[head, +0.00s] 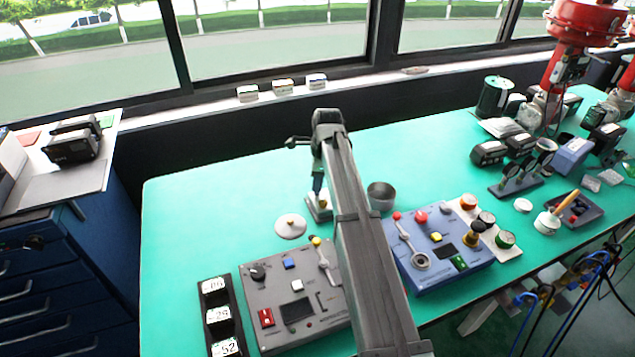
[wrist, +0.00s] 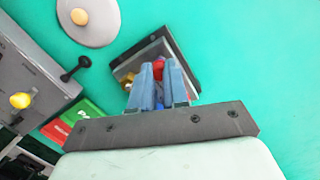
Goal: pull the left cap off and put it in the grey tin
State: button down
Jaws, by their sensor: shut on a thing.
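A small grey block (head: 319,207) stands on the green bench, partly hidden by my arm in the head view. In the wrist view the same block (wrist: 183,62) lies under my fingers, with a brass-coloured part (wrist: 127,80) at its left side. My gripper (wrist: 159,73) points down at the block and is shut on a red cap (wrist: 158,66) between its blue-grey fingertips. I cannot tell whether the cap is still seated or which cap it is. The grey tin (head: 382,190) stands just right of my arm; its lower left is close behind the arm.
A pale round lid (head: 290,226) lies left of the block. A grey control panel (head: 283,325) and a blue one (head: 455,262) flank my arm in front. Gauges and red valves (head: 578,25) crowd the right. The bench's back left is clear.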

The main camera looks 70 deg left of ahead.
jog(key=shift+r, duration=0.5)
dwell(0.6)
jog(key=shift+r, duration=1.9)
notch_tip(320, 180, up, 3)
jog(key=m, duration=0.2)
send_over(383, 188)
jog(key=s+d, duration=0.2)
jog(key=d, duration=0.1)
jog(key=shift+s+d+f+n, duration=0.1)
jog(key=shift+s+f+n, duration=0.05)
jog(key=shift+n, duration=0.4)
jog(key=shift+s+d+f+n, duration=0.1)
jog(key=shift+f+n, duration=0.05)
jog(key=shift+n, duration=0.4)
jog(key=shift+f, duration=5.35)
